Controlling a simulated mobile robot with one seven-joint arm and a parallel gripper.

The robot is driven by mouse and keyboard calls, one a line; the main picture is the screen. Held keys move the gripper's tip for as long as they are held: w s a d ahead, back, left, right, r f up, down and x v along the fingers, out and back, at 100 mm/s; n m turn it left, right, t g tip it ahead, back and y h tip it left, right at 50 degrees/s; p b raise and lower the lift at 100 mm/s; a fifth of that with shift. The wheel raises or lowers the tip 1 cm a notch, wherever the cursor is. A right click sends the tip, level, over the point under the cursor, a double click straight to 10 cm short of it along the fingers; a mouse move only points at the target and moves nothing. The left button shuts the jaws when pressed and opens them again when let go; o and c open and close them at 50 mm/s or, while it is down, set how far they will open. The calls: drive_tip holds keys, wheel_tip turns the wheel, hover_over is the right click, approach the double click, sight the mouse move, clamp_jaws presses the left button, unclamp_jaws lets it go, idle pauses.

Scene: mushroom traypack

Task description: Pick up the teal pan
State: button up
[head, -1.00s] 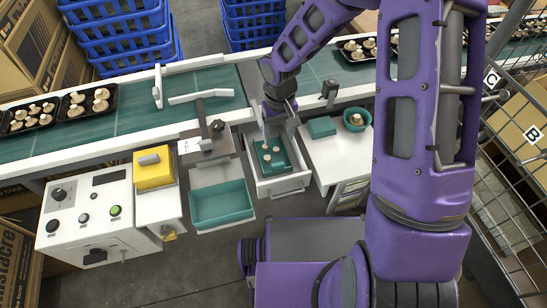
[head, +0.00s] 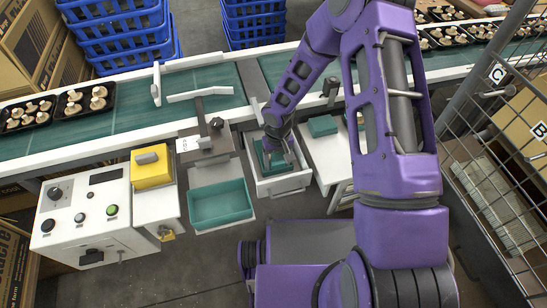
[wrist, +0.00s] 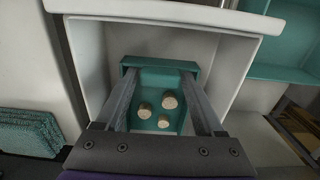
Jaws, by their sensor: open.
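The teal pan (head: 263,156) sits inside an open white drawer (head: 283,186) below the conveyor, partly hidden by my gripper in the head view. In the wrist view the teal pan (wrist: 160,67) holds three small round tan pieces (wrist: 154,107). My gripper (wrist: 158,82) is open and points down into the drawer. Its two fingers show on the left and right of the pan, with the pan between them. Whether they touch the pan's sides, I cannot tell. In the head view my gripper (head: 279,156) is over the drawer.
A larger teal bin (head: 221,205) stands left of the drawer. A white stand (head: 322,158) with a teal block (head: 322,125) is on its right. The conveyor (head: 125,112) carries black trays of mushrooms. A wire mesh fence (head: 500,165) stands at the right.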

drive_tip(key=shift+f, duration=0.1)
drive_tip(key=shift+c, duration=0.2)
clamp_jaws()
